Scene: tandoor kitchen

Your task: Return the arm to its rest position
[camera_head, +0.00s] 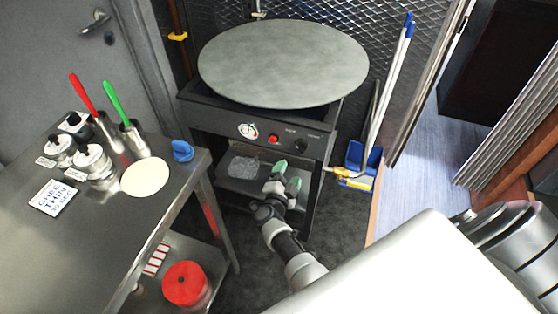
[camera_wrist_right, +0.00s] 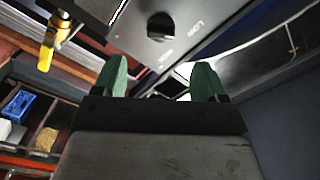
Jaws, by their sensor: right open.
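My right gripper (camera_head: 284,179) has green fingertips and is open and empty. In the head view it hangs in front of the black griddle stand, below its control panel. In the right wrist view my right gripper (camera_wrist_right: 160,78) shows its two green fingers spread apart, with nothing between them. A black knob (camera_wrist_right: 160,27) on the panel lies beyond the fingers, apart from them as far as I can tell. My left gripper is in neither view.
A round griddle (camera_head: 283,62) tops the stand. A steel table (camera_head: 95,235) at left holds jars, a flatbread (camera_head: 145,177) and a blue-handled press (camera_head: 182,150). A red container (camera_head: 184,284) sits on its lower shelf. A broom and blue dustpan (camera_head: 362,160) stand right. Dark floor lies between.

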